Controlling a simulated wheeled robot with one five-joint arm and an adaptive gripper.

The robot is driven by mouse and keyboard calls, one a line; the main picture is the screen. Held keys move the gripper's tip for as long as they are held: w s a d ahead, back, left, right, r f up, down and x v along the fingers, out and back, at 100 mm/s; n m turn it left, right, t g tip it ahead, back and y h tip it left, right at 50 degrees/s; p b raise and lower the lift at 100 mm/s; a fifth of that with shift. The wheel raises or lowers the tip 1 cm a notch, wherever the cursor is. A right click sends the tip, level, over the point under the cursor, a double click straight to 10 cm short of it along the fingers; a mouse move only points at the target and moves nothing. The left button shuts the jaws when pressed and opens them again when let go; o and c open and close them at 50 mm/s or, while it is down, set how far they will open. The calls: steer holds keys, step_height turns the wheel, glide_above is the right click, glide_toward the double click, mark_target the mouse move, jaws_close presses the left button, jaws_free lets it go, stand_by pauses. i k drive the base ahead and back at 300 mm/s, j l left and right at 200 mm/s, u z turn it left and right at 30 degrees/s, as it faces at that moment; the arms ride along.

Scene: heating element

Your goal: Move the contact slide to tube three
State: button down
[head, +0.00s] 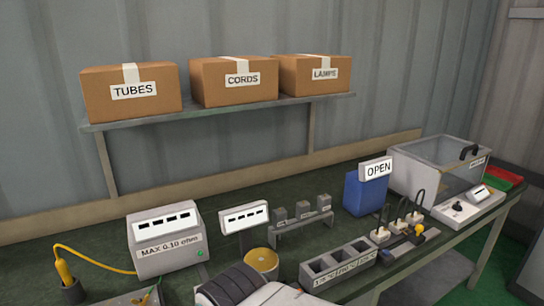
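A dark rail (402,249) with a yellow knob (418,230) lies near the front right edge of the bench. The yellow knob may be the contact slide; I cannot tell for sure. It sits toward the right end of the rail. Behind the rail stand three pale blocks (381,236) in a row, each with a dark loop or cord rising from it. They may be the tubes' mounts; no number on them is readable. Part of my arm shows at the bottom centre, dark and ribbed with a pale piece. My gripper's fingers are not in view.
A grey three-slot holder (337,268), a blue box (365,193) below an OPEN sign (376,169), and a clear-sided case (436,168) stand around the rail. Labelled cartons (131,93) fill the shelf.

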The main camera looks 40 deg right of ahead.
mark_target(415, 237)
steer(key=l+z, duration=0.1)
steer(key=z, duration=2.45)
